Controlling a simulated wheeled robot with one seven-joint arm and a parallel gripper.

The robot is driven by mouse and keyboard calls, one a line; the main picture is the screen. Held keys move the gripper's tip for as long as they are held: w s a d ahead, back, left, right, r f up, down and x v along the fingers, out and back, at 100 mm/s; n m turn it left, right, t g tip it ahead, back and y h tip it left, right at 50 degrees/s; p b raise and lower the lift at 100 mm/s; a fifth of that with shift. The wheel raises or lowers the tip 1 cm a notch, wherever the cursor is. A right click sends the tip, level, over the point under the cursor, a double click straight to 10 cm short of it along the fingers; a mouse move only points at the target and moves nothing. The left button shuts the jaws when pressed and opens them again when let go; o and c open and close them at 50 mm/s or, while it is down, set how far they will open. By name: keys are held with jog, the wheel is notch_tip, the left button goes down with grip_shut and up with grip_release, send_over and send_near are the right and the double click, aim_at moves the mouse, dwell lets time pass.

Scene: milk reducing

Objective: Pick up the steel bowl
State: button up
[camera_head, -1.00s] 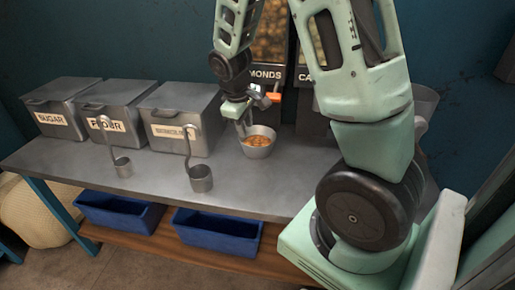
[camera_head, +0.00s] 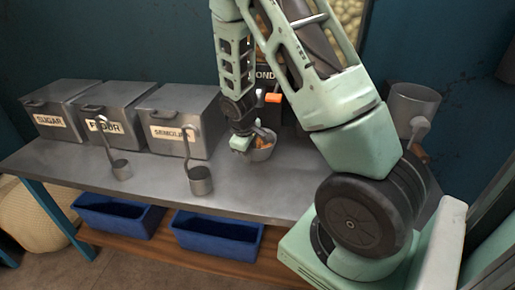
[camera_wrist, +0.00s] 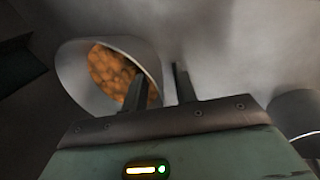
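The steel bowl (camera_head: 263,154), holding orange-brown nuts, is on the metal table below the dispensers, partly hidden by my gripper. In the wrist view the bowl (camera_wrist: 82,83) is at upper left with the nuts inside. My gripper (camera_head: 250,142) points down at the bowl's near side. In the wrist view my gripper (camera_wrist: 160,85) has its fingers apart. The left finger overlaps the bowl's opening, and the right finger is outside it, with the bowl's wall between them. A gap shows beside the right finger.
Labelled steel bins for sugar (camera_head: 62,108), flour (camera_head: 108,112) and semolina (camera_head: 178,122) line the back left. Dispensers (camera_head: 270,75) rise behind the bowl. Blue bins (camera_head: 218,232) sit under the table.

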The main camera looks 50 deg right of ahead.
jog(key=shift+c, duration=0.3)
grip_shut()
jog(key=shift+r, duration=0.1)
